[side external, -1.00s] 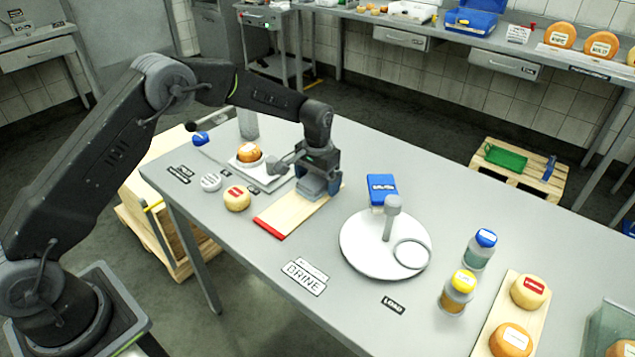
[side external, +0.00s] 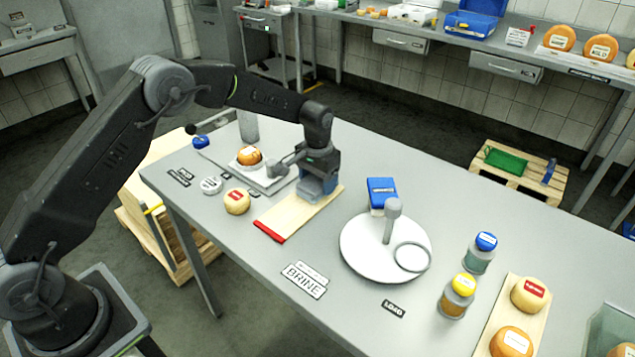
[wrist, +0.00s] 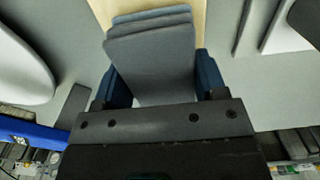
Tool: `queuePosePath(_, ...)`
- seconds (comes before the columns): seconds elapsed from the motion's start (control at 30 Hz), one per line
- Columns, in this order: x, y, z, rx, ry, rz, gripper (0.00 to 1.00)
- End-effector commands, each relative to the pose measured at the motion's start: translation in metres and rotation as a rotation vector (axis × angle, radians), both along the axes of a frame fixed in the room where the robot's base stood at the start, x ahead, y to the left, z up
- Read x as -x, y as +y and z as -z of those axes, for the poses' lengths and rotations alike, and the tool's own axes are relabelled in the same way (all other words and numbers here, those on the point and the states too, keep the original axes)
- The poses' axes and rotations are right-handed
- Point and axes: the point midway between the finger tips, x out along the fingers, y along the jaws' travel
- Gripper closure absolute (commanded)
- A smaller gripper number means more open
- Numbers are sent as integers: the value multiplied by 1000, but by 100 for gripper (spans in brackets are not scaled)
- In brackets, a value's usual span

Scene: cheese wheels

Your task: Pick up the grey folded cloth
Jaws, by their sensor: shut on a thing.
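The grey folded cloth (side external: 309,190) is a small layered blue-grey stack over the far end of a wooden board with a red end. My gripper (side external: 318,178) points down over it and is shut on it. In the wrist view the cloth (wrist: 152,58) shows its folded layers between the two dark blue fingers of my gripper (wrist: 158,85). Whether the cloth touches the board is hard to tell. The cloth's back part is hidden by the gripper.
The board (side external: 285,216) lies under the gripper. Left of it are a scale with an orange cheese (side external: 249,156) and a pale cheese (side external: 237,201). Right of it are a blue box (side external: 382,192) and a round white stand (side external: 362,250). The table front near the BRINE label (side external: 304,280) is clear.

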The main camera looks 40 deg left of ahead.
Motion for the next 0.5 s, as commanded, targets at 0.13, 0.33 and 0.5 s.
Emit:
queuePosePath(0.13, -1, 0, -16, 0, -3, 0, 58)
queuePosePath(0.33, 5, 15, -46, -1, -3, -5, 58)
queuePosePath(0.5, 22, 51, -70, -1, -3, -6, 58)
